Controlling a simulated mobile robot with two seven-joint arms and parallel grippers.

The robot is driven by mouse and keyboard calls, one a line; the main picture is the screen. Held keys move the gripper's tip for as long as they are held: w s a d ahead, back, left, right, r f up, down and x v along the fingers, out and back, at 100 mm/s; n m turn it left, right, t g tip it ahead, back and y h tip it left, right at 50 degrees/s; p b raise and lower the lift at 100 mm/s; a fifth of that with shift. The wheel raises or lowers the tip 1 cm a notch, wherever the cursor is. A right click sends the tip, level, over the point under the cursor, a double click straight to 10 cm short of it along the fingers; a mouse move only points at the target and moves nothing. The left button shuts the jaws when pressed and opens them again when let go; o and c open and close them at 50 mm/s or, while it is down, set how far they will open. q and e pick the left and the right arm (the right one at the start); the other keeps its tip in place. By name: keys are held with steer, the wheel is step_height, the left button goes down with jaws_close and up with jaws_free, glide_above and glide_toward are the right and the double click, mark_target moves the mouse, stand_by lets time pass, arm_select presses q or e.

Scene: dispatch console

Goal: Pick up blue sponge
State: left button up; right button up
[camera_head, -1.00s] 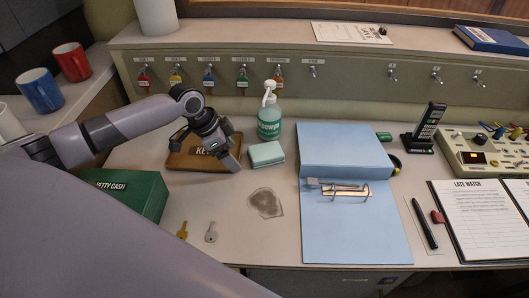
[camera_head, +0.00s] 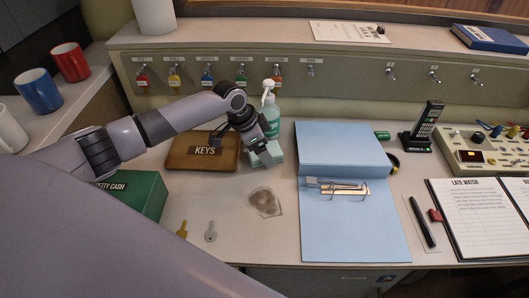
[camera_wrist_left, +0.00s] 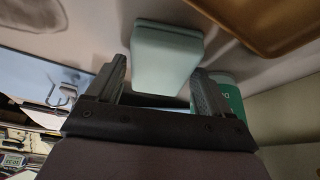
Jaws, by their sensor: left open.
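The sponge (camera_head: 275,157) is pale blue-green and lies on the desk in front of the soap bottle. It is partly hidden by my left gripper (camera_head: 263,158) in the head view. In the left wrist view the sponge (camera_wrist_left: 167,58) lies just beyond and between the two open fingertips of my left gripper (camera_wrist_left: 157,82). The fingers point down at it, and I cannot tell whether they touch it. My right gripper is not in view.
The green soap bottle (camera_head: 268,115) stands right behind the sponge. The brown KEYS tray (camera_head: 183,160) is to the left, and the blue binder (camera_head: 345,225) to the right. A green petty cash box (camera_head: 138,198) and two keys (camera_head: 211,232) are nearer the front left.

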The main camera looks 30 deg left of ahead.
arm_select(q)
steer(key=shift+f, duration=0.2)
stand_by(0.7)
steer(key=c, duration=0.8)
steer(key=shift+r, duration=0.1)
steer(key=shift+r, duration=0.2)
steer(key=shift+s+d+r, duration=0.2)
steer(key=shift+s+r, duration=0.2)
steer(key=r, duration=0.6)
steer(key=shift+s+r, duration=0.1)
steer(key=shift+s, duration=0.1)
steer(key=s+d, duration=0.2)
steer(key=s, duration=0.3)
steer(key=s+d, duration=0.3)
steer(key=s, duration=0.3)
steer(key=s+d, duration=0.3)
steer(key=s, duration=0.3)
steer(key=shift+d, duration=0.15)
steer(key=shift+w, duration=0.1)
